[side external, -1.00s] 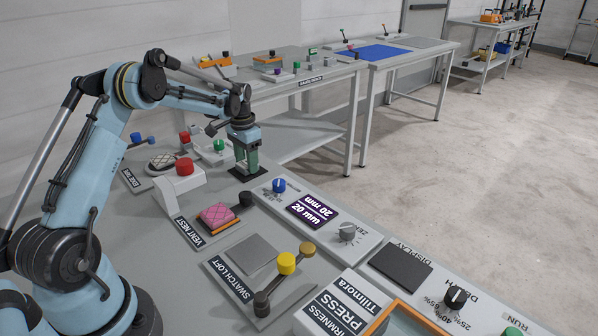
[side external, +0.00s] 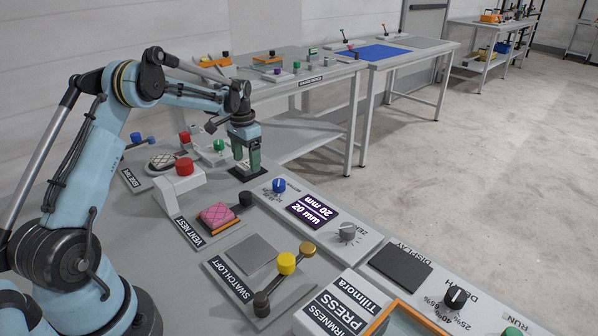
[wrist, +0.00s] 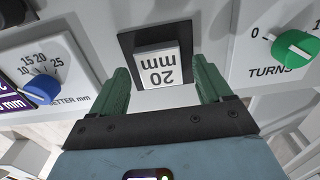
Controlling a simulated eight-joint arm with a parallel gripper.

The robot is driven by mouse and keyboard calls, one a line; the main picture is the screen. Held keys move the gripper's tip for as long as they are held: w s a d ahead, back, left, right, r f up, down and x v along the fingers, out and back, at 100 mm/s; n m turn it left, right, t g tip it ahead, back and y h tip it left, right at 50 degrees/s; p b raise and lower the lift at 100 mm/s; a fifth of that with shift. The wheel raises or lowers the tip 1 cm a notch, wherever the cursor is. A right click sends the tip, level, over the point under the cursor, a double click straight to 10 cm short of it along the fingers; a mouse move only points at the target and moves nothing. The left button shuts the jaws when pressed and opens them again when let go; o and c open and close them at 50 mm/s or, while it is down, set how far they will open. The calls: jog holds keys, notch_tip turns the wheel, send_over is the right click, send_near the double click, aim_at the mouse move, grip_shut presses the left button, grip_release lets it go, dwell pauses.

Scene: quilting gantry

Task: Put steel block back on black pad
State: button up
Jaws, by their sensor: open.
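My gripper (wrist: 161,74) is open, with one green finger on each side of the block and a visible gap to each. In the side view my gripper (side external: 247,166) points down over the black pad (side external: 235,174). The block is mostly hidden there by the fingers.
A blue knob (wrist: 42,89) is left of the pad and a green TURNS knob (wrist: 294,45) is right of it. A purple "20 mm" display (side external: 311,210) and a red-topped press (side external: 183,168) are nearby. The bench edge runs close behind the pad.

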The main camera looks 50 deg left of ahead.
aim_at(247, 165)
notch_tip(247, 165, up, 10)
jog(key=s+d+r+t, duration=0.2)
jog(key=d+r, duration=0.4)
jog(key=d, duration=0.2)
jog(key=s+d+f+t, duration=0.2)
jog(key=s+d, duration=0.5)
jog(key=d, duration=0.2)
jog(key=s+d+f+t, duration=0.2)
jog(key=s+d+t, duration=0.1)
jog(key=s+d, duration=0.4)
jog(key=shift+s+d, duration=0.3)
jog(key=shift+d, duration=0.7)
